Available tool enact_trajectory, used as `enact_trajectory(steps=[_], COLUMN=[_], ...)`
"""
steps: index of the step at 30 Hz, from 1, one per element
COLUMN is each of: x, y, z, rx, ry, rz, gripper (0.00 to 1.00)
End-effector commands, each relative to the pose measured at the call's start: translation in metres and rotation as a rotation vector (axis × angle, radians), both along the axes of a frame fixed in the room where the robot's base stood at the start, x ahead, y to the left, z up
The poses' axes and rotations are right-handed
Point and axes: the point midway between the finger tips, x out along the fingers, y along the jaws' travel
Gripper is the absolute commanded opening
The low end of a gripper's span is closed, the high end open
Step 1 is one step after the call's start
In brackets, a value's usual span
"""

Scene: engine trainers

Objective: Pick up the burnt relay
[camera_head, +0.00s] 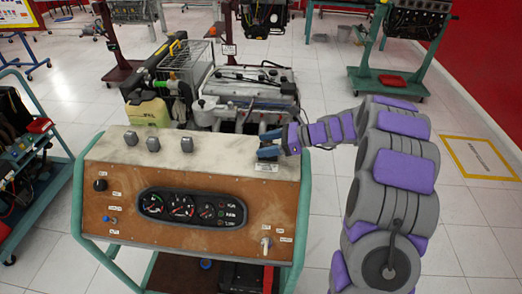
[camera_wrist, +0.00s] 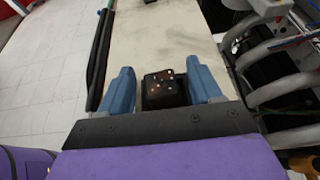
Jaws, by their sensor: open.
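The burnt relay (camera_wrist: 165,90) is a small black block with several orange and pale specks on its top. In the wrist view it sits on the beige panel top, between the two blue fingers of my gripper (camera_wrist: 159,68). The fingers stand apart, with a gap visible on each side of the relay. In the head view my gripper (camera_head: 270,143) is at the right end of the panel top, and I cannot make out the relay there.
Grey relays (camera_head: 153,144) stand along the left of the trainer's panel top (camera_head: 215,150). An engine (camera_head: 245,90) with hoses is close behind the panel. A green tube frame (camera_head: 302,205) edges the trainer. Tiled floor is open to the right.

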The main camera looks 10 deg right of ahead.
Motion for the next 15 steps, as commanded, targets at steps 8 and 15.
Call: enact_trajectory(steps=[8, 15], x=[0.001, -0.001], y=[0.010, 0.023], z=[-0.001, -0.001], rx=[-0.019, -0.027], ry=[0.001, 0.002], rz=[-0.008, -0.003], gripper=[0.50, 0.27])
